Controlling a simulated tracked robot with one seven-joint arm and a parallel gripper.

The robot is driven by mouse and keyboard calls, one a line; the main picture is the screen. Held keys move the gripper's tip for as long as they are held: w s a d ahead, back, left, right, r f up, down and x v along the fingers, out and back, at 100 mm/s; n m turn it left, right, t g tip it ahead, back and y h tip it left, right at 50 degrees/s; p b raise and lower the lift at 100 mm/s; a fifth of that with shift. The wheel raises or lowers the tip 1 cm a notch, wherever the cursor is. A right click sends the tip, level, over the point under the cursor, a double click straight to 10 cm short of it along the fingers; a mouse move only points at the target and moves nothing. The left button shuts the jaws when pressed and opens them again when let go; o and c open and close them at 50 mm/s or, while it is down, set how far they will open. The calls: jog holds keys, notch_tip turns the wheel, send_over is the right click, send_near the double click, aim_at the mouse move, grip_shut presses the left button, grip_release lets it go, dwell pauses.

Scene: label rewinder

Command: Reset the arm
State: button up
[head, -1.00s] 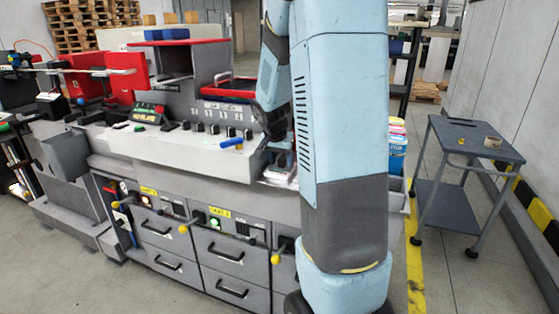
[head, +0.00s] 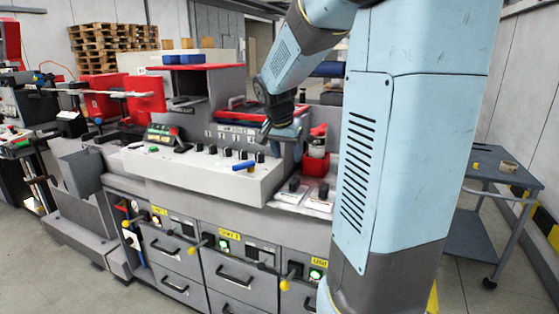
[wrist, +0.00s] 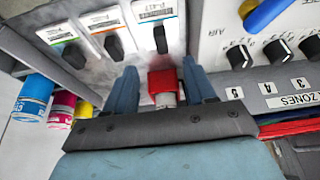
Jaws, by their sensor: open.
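My gripper (wrist: 159,66) is open, its two blue fingers apart in the wrist view. Nothing is held between them. A red part with a pale cylinder (wrist: 164,85) shows behind the gap, apparently beyond the fingers; the exact distance cannot be told. In the head view my arm is bent, with its end (head: 290,131) low over the right part of the grey machine's sloping panel (head: 222,178). My big blue arm link covers the right of the picture.
A red holder (head: 314,165) stands just right of my gripper, near black knobs. A blue-handled lever (head: 244,166) sticks out from the panel. Yellow-knobbed levers line the cabinet front. A grey cart (head: 480,215) stands at right. Colored bottles (wrist: 35,92) show at left in the wrist view.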

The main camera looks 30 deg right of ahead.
jog(key=s+a+r+n+t+y, duration=0.1)
jog(key=s+a+n, duration=0.4)
jog(key=s, duration=0.6)
jog(key=s+a+r+n+t+y, duration=0.1)
jog(key=s+a+n, duration=0.4)
jog(key=s+a, duration=0.5)
jog(key=shift+s+r+t+y, duration=0.4)
jog(key=shift+s+r+y, duration=0.25)
jog(key=shift+y, duration=0.15)
